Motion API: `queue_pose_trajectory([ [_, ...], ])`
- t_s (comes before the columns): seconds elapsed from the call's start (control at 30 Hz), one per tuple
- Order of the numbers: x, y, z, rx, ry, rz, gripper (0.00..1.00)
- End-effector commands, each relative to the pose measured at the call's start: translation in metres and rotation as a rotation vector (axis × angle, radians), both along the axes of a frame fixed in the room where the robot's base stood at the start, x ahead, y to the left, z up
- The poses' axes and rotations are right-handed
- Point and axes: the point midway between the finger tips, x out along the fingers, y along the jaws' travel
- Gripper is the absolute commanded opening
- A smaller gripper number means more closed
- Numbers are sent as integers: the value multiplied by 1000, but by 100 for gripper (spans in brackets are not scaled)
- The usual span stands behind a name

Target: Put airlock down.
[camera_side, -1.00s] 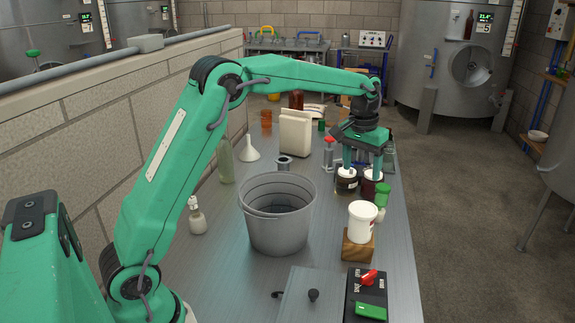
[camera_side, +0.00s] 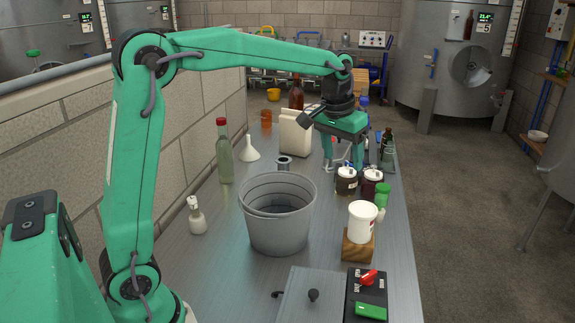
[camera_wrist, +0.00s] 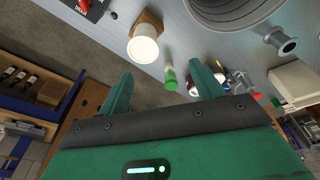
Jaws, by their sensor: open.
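My gripper (camera_side: 344,164) is open above the back part of the steel bench, with its two green fingers pointing down and apart. It also shows in the wrist view (camera_wrist: 161,72), where nothing is held between the fingers. I cannot pick out the airlock with certainty. A small item with red on it shows partly between and behind the fingers in the side view, too hidden to name. Two dark jars with pale lids, a left jar (camera_side: 346,184) and a right jar (camera_side: 372,178), stand just in front of the gripper.
A metal bucket (camera_side: 277,235) stands mid-bench. A white tub (camera_side: 362,222) sits on a wooden block (camera_side: 357,250), beside a green-capped item (camera_side: 382,192). A green bottle (camera_side: 224,160), a white funnel (camera_side: 249,153) and a cream container (camera_side: 295,135) stand to the left.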

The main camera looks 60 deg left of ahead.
Motion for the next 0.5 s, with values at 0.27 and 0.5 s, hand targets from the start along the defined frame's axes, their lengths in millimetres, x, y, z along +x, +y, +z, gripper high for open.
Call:
queue_pose_trajectory([
  [0.27,-8,-1,3,1,-10,-6,66],
  [0.5,-8,-1,3,1,-9,-7,66],
])
